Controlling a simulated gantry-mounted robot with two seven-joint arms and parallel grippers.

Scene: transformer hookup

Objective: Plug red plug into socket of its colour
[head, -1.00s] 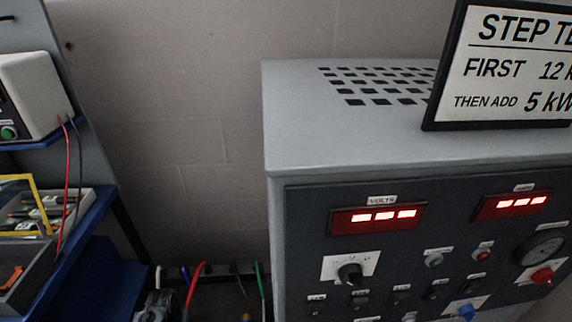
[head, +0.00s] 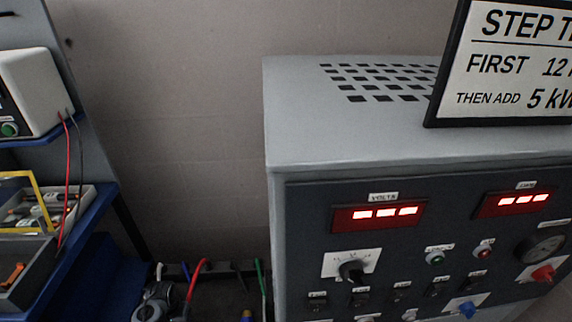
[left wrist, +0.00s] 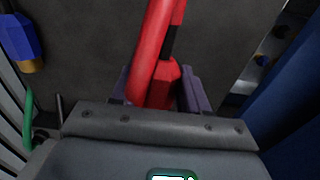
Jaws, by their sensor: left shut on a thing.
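In the left wrist view my left gripper (left wrist: 155,97) is shut on the red plug (left wrist: 162,82), its purple-grey fingers on either side of it. A thick red cable (left wrist: 152,40) runs up from it past the top edge. The plug's tip is hidden. In the head view the red cable (head: 194,275) shows at the bottom, beside a grey rounded part that may be my left arm. My right gripper is not in view.
A blue shelf rack (head: 85,225) stands at the left. A blue plug (left wrist: 20,38) and green cable (left wrist: 29,105) are near my gripper.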

